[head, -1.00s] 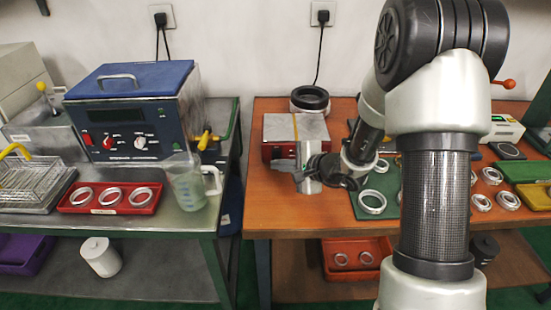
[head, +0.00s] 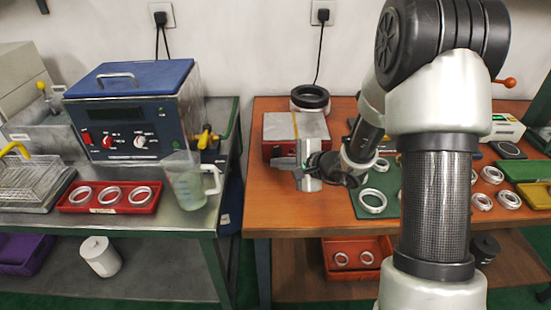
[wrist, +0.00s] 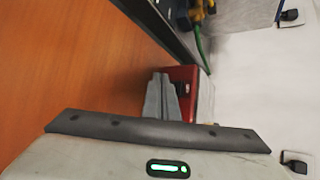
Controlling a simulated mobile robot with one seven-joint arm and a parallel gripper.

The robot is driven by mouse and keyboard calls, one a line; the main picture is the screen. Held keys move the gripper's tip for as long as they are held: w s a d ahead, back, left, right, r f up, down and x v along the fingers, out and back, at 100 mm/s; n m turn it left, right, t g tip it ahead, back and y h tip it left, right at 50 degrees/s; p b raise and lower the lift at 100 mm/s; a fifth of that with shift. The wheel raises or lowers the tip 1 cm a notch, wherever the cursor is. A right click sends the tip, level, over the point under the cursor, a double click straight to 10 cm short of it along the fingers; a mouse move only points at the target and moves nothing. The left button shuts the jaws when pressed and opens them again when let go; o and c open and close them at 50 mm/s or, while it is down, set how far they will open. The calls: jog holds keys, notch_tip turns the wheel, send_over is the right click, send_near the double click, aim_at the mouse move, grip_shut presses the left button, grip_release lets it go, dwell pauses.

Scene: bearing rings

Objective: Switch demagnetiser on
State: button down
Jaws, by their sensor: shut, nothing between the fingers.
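The demagnetiser is a red box with a grey metal top plate (head: 312,127), standing at the back left of the wooden bench. In the wrist view its red side (wrist: 183,74) shows, with a small dark switch-like patch on it. My gripper (head: 279,162) is in front of the box, low over the bench, its fingers pointing left. In the wrist view the grey fingers (wrist: 158,80) are together and empty, close beside the red side. I cannot tell whether they touch it. My gripper hides part of the box's front in the head view.
A green mat (head: 361,206) with metal rings lies right of my gripper. A gap separates the wooden bench from the metal bench, which carries a blue-lidded machine (head: 134,110), a jug (head: 187,186) and a red tray (head: 111,210).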

jog(key=shift+w, duration=0.2)
jog(key=shift+w+f, duration=0.1)
jog(key=shift+w, duration=0.2)
dwell(0.5)
jog(key=shift+b, duration=0.35)
jog(key=shift+s+b, duration=0.5)
jog(key=shift+s, duration=0.25)
jog(key=shift+s+b, duration=0.35)
jog(key=shift+s, duration=0.15)
jog(key=shift+s+r+b, duration=0.2)
jog(key=shift+s+b, duration=0.05)
jog(key=shift+s, duration=0.75)
jog(key=shift+s+r+b, duration=0.2)
jog(key=shift+s, duration=0.75)
